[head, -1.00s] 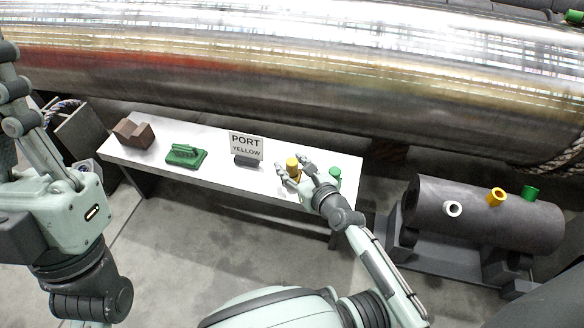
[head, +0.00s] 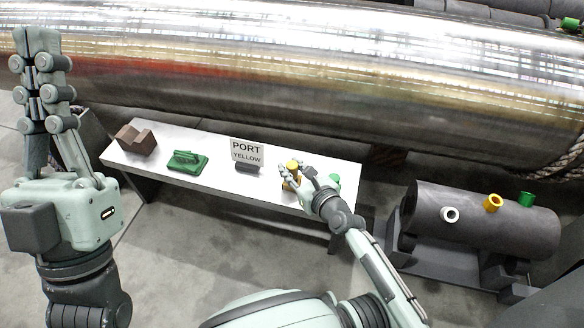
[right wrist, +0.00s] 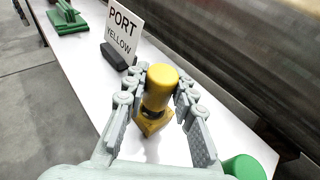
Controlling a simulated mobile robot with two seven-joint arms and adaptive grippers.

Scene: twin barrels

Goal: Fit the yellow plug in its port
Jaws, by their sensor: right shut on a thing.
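The yellow plug (head: 291,168) is on the white table, with a round cap and a squarish lower part in the right wrist view (right wrist: 160,88). My right gripper (head: 296,178) is shut on it from both sides. The plug looks upright; whether it touches the table is unclear. A dark barrel (head: 470,232) at the right carries a yellow tube-like port (head: 492,203) between a white one (head: 450,214) and a green one (head: 526,199). My left gripper (head: 37,45) is raised at the far left, away from the table; its finger gap is unclear.
A green plug (head: 334,181) stands close beside my right gripper. The white table (head: 215,180) also bears a PORT YELLOW sign (head: 246,152), a green piece (head: 187,161) and a brown block (head: 136,141). A large metal cylinder (head: 300,70) lies behind.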

